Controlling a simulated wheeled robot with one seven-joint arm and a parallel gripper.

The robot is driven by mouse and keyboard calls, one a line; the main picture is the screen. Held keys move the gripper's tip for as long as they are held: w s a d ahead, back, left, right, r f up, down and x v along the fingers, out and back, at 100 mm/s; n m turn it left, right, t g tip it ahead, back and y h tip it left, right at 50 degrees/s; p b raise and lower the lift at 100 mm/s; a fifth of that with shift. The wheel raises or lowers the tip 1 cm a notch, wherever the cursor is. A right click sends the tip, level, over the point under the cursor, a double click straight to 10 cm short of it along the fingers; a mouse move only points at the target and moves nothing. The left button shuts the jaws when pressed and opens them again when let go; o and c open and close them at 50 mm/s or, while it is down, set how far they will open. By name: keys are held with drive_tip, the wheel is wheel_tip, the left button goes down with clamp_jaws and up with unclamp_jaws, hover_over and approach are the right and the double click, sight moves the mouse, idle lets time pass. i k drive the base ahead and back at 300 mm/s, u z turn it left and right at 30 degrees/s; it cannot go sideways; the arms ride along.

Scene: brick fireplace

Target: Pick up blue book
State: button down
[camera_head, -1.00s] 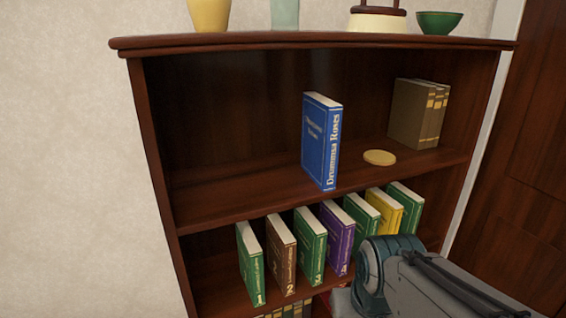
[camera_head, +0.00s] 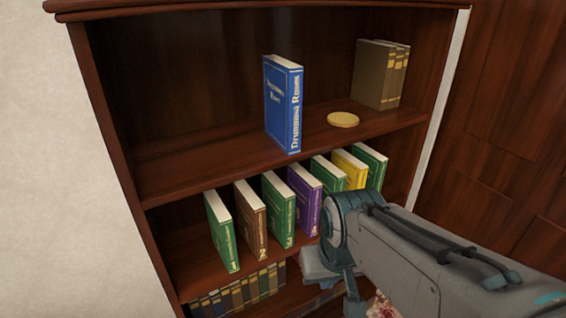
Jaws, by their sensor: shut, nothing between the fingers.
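The blue book (camera_head: 283,103) stands upright on the upper shelf (camera_head: 190,155), near its front edge. Its cover and its spine with pale lettering both show, and nothing covers it. My arm reaches in from the lower right, with its bent joint in front of the lower shelf and below and right of the blue book. The arm is apart from the book. I cannot make out my gripper's fingers in this view.
A round yellow disc (camera_head: 343,119) and brown books (camera_head: 381,75) are right of the blue book. Below stand several books, including a purple one (camera_head: 304,199) and a brown one (camera_head: 251,220). The upper shelf's left part is clear. A wooden door (camera_head: 505,130) is at right.

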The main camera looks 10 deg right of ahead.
sight(282, 79)
drive_tip(key=z, duration=0.05)
drive_tip(key=k, duration=1.05)
drive_tip(key=u, duration=0.7)
drive_tip(key=i, duration=1.35)
drive_tip(key=z, duration=0.65)
